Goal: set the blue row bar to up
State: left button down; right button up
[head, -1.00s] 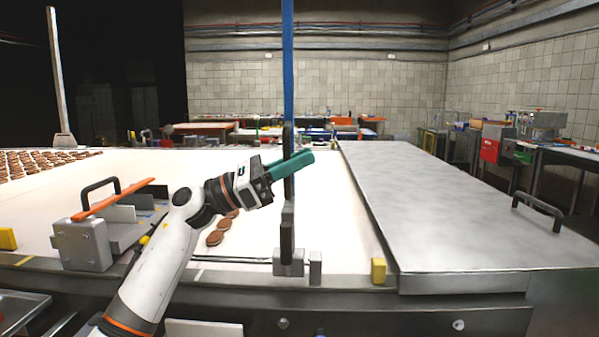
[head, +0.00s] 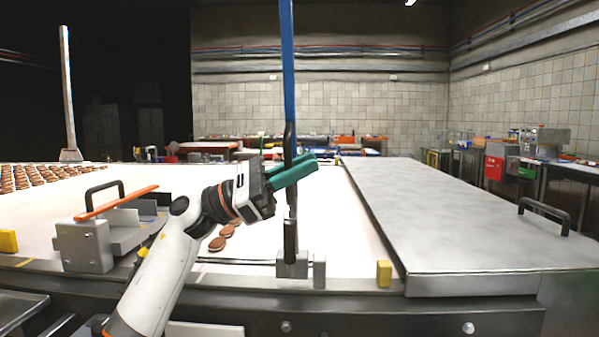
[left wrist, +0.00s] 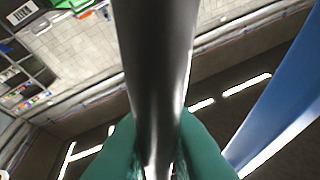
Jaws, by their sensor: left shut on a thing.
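The blue row bar (head: 288,65) stands upright above its mount (head: 292,264) at the belt's front edge. A black handle (head: 290,142) is on the bar's lower part. My left gripper (head: 302,168) has green fingers and is shut on the handle. In the left wrist view the green fingers (left wrist: 160,155) close around the dark handle (left wrist: 155,60), and the blue bar (left wrist: 275,110) runs beside it at the right. My right gripper is in neither view.
A white belt (head: 330,240) with brown cookies (head: 224,237) lies around the bar. A metal cover (head: 440,220) with a black handle is on the right. A metal box with an orange bar (head: 117,202) stands on the left. A yellow block (head: 384,272) sits at the front edge.

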pick_arm(q)
jog(key=shift+d+f, duration=0.15)
jog(key=shift+f, duration=0.15)
jog(key=c, duration=1.8)
grip_release()
jog(key=shift+c, duration=0.2)
jog(key=o, duration=0.4)
jog(key=shift+s+r, duration=0.1)
jog(key=shift+r, duration=0.2)
